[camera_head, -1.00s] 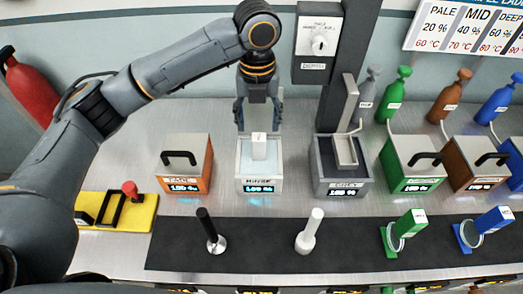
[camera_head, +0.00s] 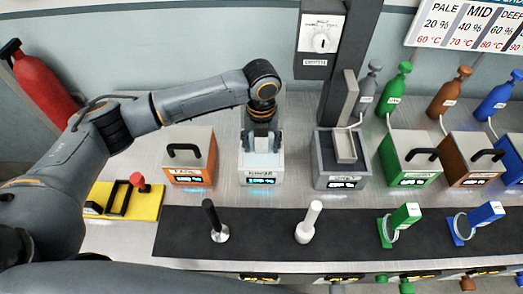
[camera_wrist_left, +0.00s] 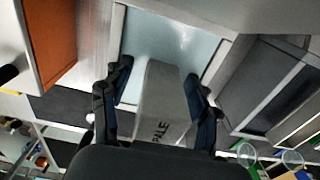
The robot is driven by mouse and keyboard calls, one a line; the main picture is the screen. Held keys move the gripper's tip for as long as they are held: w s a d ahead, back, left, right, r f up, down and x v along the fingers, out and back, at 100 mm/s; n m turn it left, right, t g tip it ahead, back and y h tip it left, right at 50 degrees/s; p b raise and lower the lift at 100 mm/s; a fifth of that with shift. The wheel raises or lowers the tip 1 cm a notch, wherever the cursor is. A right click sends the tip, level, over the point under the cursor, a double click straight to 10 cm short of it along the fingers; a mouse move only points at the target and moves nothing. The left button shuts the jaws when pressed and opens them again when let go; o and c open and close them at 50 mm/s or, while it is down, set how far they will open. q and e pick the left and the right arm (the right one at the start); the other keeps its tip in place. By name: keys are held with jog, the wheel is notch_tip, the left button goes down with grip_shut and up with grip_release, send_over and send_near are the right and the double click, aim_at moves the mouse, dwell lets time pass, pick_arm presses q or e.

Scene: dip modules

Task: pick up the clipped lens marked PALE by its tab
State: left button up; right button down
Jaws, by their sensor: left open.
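The grey-white tab marked PALE (camera_wrist_left: 160,100) stands up out of the white tank (camera_head: 262,170) and lies between my left gripper's fingers in the left wrist view. The lens below the tab is hidden. My left gripper (camera_head: 262,146) is directly over the white tank in the head view. In the left wrist view the gripper (camera_wrist_left: 157,78) is open, one dark finger on each side of the tab, with gaps showing between fingers and tab.
An orange lidded tank (camera_head: 190,158) stands left of the white tank. A dark grey tank (camera_head: 341,176) with a tall column stands close on the right. A black mat (camera_head: 260,240) in front holds a black-handled tool (camera_head: 214,220) and a white-handled tool (camera_head: 308,222).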

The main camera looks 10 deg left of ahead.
pick_arm(q)
grip_shut()
jog(key=shift+r, duration=0.15)
